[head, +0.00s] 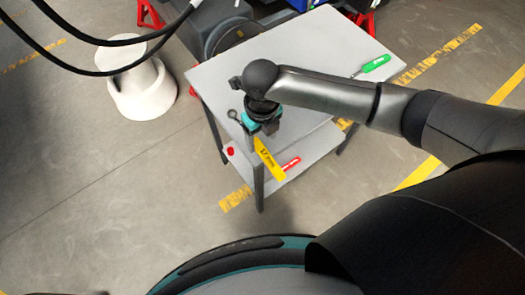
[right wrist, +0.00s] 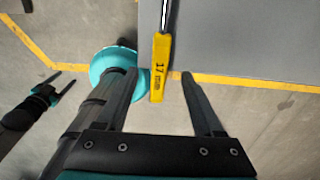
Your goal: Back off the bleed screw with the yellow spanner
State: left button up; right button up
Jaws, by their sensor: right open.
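The yellow spanner (head: 268,161), marked 17 mm, lies at the front edge of the grey table, its yellow handle sticking out past the edge and its dark ring end on the top. My right gripper (head: 261,130) is over the handle side of the spanner. In the right wrist view its fingers (right wrist: 160,76) are open, one on each side of the yellow handle (right wrist: 159,70), with gaps visible. My left gripper (right wrist: 60,84) shows small at the left of the right wrist view, fingers apart and empty. I cannot make out the bleed screw.
The grey table (head: 215,85) bears a green-handled tool (head: 376,63) at its right. A red-handled tool (head: 290,163) lies on the lower shelf. A white bucket-like object (head: 143,92) stands left on the floor.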

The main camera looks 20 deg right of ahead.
aim_at(262, 150)
notch_tip(262, 150, down, 5)
jog(key=shift+f+b, duration=0.15)
jog(key=shift+b, duration=0.4)
jog(key=shift+d, duration=0.1)
grip_shut()
dwell(1.0)
